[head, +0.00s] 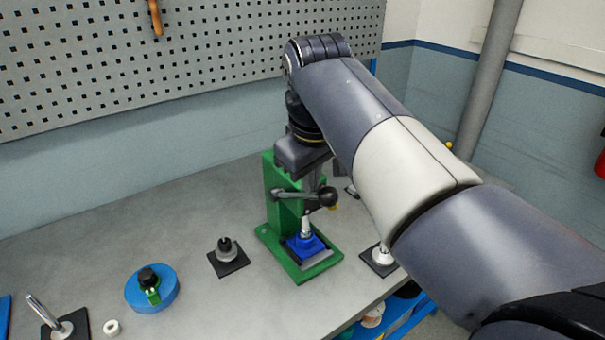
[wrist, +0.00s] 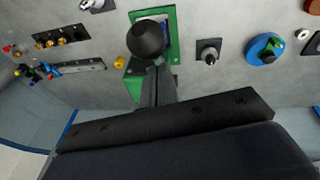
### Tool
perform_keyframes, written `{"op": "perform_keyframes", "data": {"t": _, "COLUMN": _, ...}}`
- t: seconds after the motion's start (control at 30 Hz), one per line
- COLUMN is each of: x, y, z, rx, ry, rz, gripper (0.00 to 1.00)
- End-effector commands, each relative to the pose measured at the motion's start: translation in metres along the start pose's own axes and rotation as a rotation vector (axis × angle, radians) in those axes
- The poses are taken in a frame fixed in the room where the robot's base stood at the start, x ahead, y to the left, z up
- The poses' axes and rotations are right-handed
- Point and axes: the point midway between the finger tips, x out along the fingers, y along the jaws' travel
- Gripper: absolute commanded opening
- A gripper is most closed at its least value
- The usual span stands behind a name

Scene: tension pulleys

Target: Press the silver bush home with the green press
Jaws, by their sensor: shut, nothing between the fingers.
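The green press (head: 271,197) stands on the bench, its frame partly covered by my arm. Its lever ends in a black ball knob (head: 328,197), which looms large in the wrist view (wrist: 146,38). A blue block (head: 298,249) sits on the press base, with a silver bush-like part (head: 305,228) upright on it under the press head. How deep that part sits is too small to tell. My gripper (wrist: 157,68) is shut and empty, its fingertips close to the knob. I cannot tell whether they touch it.
Left of the press are a dark pad with a grey post (head: 226,253), a blue disc (head: 158,293), a white ring (head: 112,327) and a pad with a silver pin (head: 62,328). Another pad with a silver part (head: 381,258) stands to the right. A pegboard wall (head: 110,70) rises behind.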

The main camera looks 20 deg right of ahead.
Motion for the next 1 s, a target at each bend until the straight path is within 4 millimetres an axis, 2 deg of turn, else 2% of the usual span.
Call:
{"op": "perform_keyframes", "data": {"t": 0.03, "x": 0.009, "y": -0.002, "z": 0.007, "rx": 0.005, "ry": 0.022, "rz": 0.004, "gripper": 0.0}}
{"op": "perform_keyframes", "data": {"t": 0.5, "x": 0.034, "y": -0.009, "z": 0.035, "rx": 0.032, "ry": 0.198, "rz": 0.026, "gripper": 0.0}}
{"op": "perform_keyframes", "data": {"t": 1.0, "x": 0.037, "y": -0.009, "z": 0.037, "rx": 0.036, "ry": 0.215, "rz": 0.031, "gripper": 0.0}}
